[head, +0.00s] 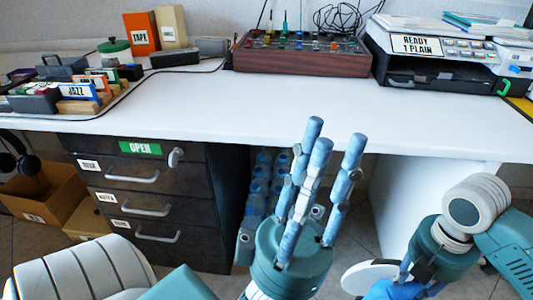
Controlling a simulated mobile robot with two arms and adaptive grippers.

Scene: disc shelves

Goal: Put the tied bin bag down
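No tied bin bag can be made out in the head view. My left gripper (332,143) is raised in front of the desk, its blue fingers pointing up. The fingers stand apart with nothing visible between them, so it looks open and empty.
The white desk (300,112) has a clear front strip. On it stand a wood-sided device (300,62), a printer (440,60) and a rack of discs (75,95). Dark drawers (140,185), a cardboard box (45,190) and blue bottles (258,185) are below.

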